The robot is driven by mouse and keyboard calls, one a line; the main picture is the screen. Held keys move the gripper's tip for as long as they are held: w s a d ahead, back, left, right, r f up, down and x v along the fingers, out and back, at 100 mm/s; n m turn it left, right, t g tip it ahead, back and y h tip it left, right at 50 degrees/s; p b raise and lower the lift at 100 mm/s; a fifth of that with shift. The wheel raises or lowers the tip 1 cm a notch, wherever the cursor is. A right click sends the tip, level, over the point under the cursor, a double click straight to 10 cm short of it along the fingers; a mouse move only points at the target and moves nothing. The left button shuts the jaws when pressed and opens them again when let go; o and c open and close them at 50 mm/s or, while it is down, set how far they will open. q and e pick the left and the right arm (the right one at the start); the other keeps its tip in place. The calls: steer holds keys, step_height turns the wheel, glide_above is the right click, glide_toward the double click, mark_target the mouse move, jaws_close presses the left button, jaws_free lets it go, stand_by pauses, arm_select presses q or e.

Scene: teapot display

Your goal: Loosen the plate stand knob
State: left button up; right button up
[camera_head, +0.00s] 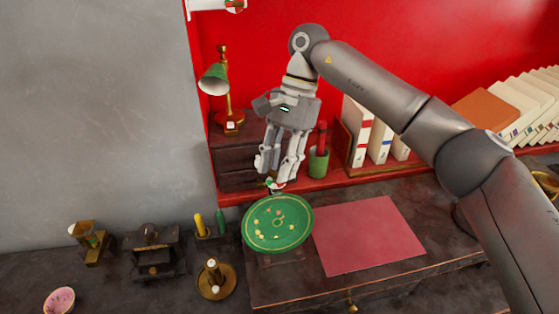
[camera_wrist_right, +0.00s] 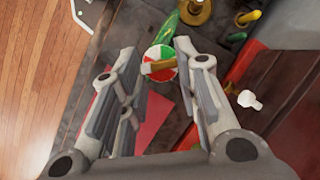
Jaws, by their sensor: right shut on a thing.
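A green plate (camera_head: 265,232) with small gold and pink decorations stands tilted on its stand, at the near left of the dark desk. A small red, white and green round knob (camera_head: 273,186) shows at the plate's upper edge, mostly covered by my fingers. In the right wrist view the knob (camera_wrist_right: 160,55) has a brass-coloured piece across it and sits between my fingertips. My right gripper (camera_head: 274,180) points down behind the plate and is shut on the knob. The plate (camera_wrist_right: 168,33) shows there as a thin green edge. My left gripper is not in view.
A pink mat (camera_head: 368,233) lies right of the plate. A green lamp (camera_head: 214,80), a green cup (camera_head: 318,162) and white books (camera_head: 362,130) stand behind. A brass candle holder (camera_head: 215,280) and a dark stand (camera_head: 155,255) are at the left.

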steer(key=o, duration=1)
steer(key=v, duration=1.2)
